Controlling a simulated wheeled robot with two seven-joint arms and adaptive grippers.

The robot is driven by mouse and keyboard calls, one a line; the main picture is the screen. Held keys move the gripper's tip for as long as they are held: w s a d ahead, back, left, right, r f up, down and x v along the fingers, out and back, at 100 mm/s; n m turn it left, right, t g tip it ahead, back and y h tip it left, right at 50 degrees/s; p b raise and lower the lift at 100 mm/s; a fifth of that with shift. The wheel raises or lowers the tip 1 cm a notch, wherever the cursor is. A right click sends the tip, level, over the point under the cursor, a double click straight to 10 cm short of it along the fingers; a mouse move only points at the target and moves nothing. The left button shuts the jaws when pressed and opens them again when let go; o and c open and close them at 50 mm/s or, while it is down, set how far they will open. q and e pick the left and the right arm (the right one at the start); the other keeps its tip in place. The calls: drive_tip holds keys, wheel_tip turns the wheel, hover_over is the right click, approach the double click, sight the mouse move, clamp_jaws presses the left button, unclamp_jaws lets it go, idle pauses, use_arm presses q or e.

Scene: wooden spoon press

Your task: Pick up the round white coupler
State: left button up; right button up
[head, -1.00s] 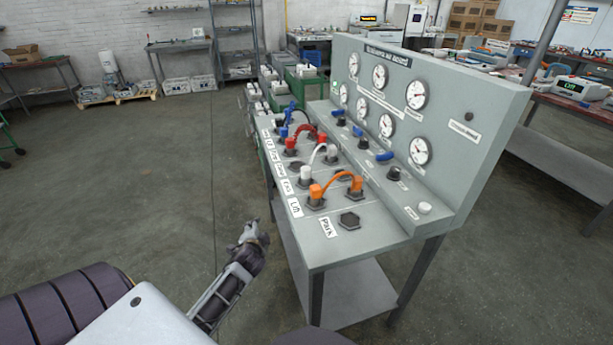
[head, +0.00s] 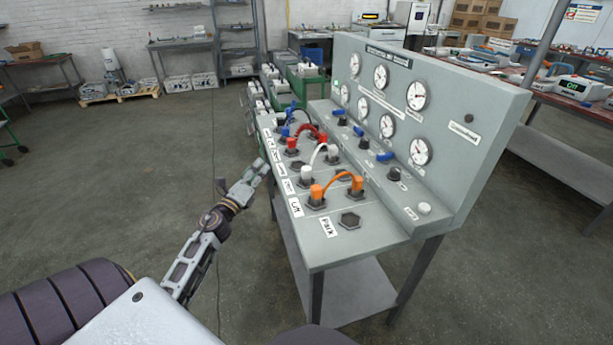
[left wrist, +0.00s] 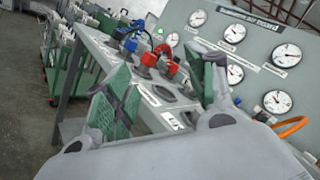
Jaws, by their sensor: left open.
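A white coupler (head: 307,174) stands upright in a socket on the grey console's sloped deck (head: 376,226). A white hose (head: 318,153) arches from it to a second white coupler (head: 333,152) behind. My left gripper (head: 262,168) is at the deck's left edge, left of the white couplers and apart from them. It is open; the left wrist view shows its two green-padded fingers (left wrist: 163,88) spread with nothing between them. The white couplers are not clear in that view, where the right finger covers part of the deck. My right gripper is not in view.
Orange couplers (head: 317,195) with an orange hose stand close in front of the white ones. Red couplers (head: 292,145) and blue ones (head: 284,131) stand behind. A gauge panel (head: 430,110) rises at the right. Floor left of the console is clear.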

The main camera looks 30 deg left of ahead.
use_arm(q)
drive_tip(key=s+d+f+m+g+h, duration=0.1)
drive_tip(key=d+m+h, duration=0.6)
drive_tip(key=m, duration=0.7)
drive_tip(key=shift+d+f+m+g+h, duration=0.25)
drive_tip(key=shift+f+m+g+h, duration=0.15)
drive_tip(key=shift+f+g+h, duration=0.35)
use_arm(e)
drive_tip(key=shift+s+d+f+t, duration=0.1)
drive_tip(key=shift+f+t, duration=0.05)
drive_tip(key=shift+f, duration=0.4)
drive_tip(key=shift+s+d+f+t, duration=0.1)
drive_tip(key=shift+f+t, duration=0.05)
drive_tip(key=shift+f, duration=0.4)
use_arm(q)
drive_tip(key=shift+s+r, duration=0.1)
drive_tip(key=shift+r, duration=0.05)
approach(306, 176)
drive_tip(key=shift+w+a+r, duration=0.25)
drive_tip(key=shift+w+a, duration=0.05)
drive_tip(key=shift+w, duration=0.3)
drive_tip(key=shift+w+a+r, duration=0.3)
drive_tip(key=shift+w, duration=0.3)
drive_tip(key=shift+x, duration=1.35)
drive_tip(key=shift+w+d, duration=0.25)
drive_tip(key=shift+w, duration=0.45)
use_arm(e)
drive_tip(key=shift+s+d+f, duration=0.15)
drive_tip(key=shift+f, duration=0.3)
